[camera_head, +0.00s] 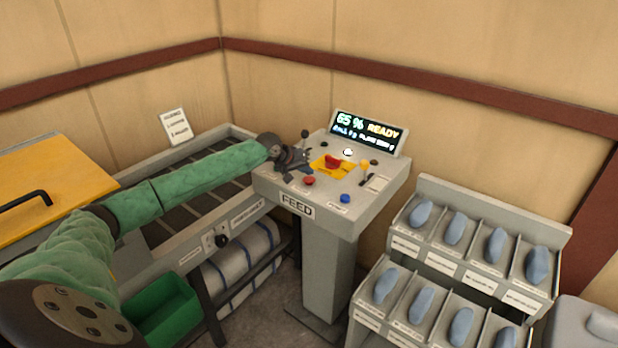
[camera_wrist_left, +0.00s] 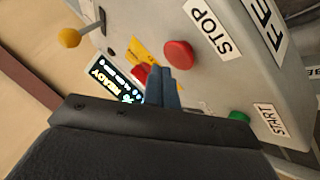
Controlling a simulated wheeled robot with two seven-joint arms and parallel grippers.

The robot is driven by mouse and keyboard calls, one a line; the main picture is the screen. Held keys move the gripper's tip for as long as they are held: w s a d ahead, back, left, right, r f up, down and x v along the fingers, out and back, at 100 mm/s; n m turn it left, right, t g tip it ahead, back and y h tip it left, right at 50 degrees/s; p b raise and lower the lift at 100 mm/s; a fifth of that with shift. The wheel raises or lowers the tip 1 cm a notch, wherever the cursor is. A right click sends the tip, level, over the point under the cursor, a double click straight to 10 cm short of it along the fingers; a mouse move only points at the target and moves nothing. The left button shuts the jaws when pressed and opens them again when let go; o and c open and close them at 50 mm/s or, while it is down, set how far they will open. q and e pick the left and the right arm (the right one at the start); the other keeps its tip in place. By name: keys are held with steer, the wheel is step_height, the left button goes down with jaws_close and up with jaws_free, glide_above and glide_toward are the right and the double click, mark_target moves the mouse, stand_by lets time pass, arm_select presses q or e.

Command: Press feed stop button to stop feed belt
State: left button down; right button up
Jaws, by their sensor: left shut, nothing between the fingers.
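The feed stop button is a red round button (camera_head: 309,180) on the front left of the grey control console (camera_head: 330,222), above the FEED label. In the left wrist view the red button (camera_wrist_left: 178,54) sits beside a STOP label (camera_wrist_left: 211,30). My left gripper (camera_head: 303,160) is over the left side of the console top, just behind the red button. In the left wrist view its fingers (camera_wrist_left: 171,74) are shut and empty, their tips close below the red button in the picture. I cannot tell whether they touch it. My right gripper is in neither view.
A green button (camera_wrist_left: 238,117) is by a START label. A red knob (camera_head: 332,162) on a yellow base, a yellow-knobbed lever (camera_head: 365,164) and a blue button (camera_head: 345,198) share the panel. The display (camera_head: 367,131) reads 65% READY. A rack of blue items (camera_head: 497,245) stands right.

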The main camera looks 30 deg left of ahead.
mark_target(306, 180)
arm_select(q)
steer(key=shift+r, duration=0.1)
steer(key=shift+r+p, duration=1.85)
steer(key=shift+r, duration=0.55)
